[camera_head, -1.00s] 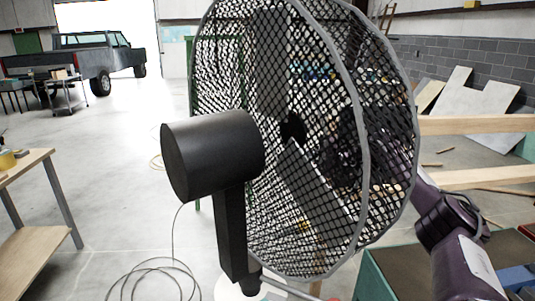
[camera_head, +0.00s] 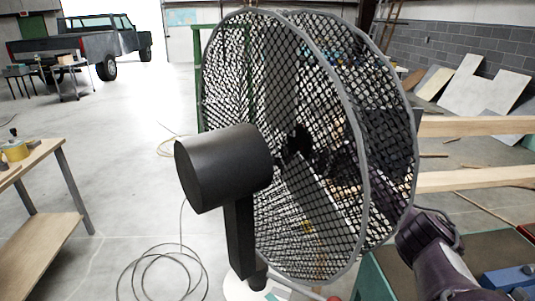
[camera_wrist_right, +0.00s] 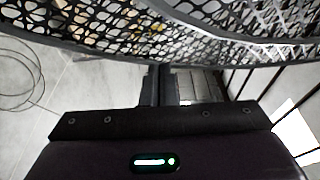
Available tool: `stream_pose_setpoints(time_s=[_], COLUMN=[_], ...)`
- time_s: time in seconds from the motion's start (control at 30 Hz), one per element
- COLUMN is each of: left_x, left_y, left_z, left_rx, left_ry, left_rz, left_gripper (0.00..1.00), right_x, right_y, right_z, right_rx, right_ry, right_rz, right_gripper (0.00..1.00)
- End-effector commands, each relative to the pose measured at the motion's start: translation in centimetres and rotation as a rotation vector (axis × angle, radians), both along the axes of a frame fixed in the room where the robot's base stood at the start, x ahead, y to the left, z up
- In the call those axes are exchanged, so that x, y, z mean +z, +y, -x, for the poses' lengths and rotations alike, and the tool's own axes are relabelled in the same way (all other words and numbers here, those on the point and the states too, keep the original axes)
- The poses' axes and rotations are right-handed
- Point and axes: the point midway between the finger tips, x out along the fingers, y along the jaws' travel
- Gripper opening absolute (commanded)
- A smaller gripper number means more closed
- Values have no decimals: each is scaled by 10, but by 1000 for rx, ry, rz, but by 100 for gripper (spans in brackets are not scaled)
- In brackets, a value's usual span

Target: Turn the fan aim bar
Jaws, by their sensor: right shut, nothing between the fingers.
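The black fan with its round mesh cage (camera_head: 345,130) and motor housing (camera_head: 225,165) stands upright in the middle of the head view. Low under the cage, a thin bar (camera_head: 302,292) with a red tip runs toward the bottom edge; it looks like the aim bar. My right arm comes in from the right, and the cage hides its gripper there. In the right wrist view my right gripper (camera_wrist_right: 161,72) is shut and empty, its fingers just below the cage rim. I cannot see the bar there or tell any contact. My left gripper is out of view.
A wooden workbench (camera_head: 30,160) stands at the left. A green-sided bench with a blue item (camera_head: 508,277) is at the lower right, near my right arm. A cable (camera_head: 160,265) lies coiled on the floor. Open floor stretches back to a truck (camera_head: 85,45).

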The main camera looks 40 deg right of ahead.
Motion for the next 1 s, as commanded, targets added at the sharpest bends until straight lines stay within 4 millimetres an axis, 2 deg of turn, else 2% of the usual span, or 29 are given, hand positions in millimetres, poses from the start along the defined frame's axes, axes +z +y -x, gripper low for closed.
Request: stream_pose_setpoints(time_s=[0.37,0.6,1.0], left_x=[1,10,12], left_y=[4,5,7], left_z=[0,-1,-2], left_rx=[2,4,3], left_ry=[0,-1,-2], left_rz=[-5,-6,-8], left_gripper=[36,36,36], right_x=[0,1,1], right_y=[2,19,18], right_z=[0,-13,-12], right_rx=[0,1,0], right_ry=[-1,-1,0], right_rz=[-1,-1,0], right_gripper=[0,0,0])
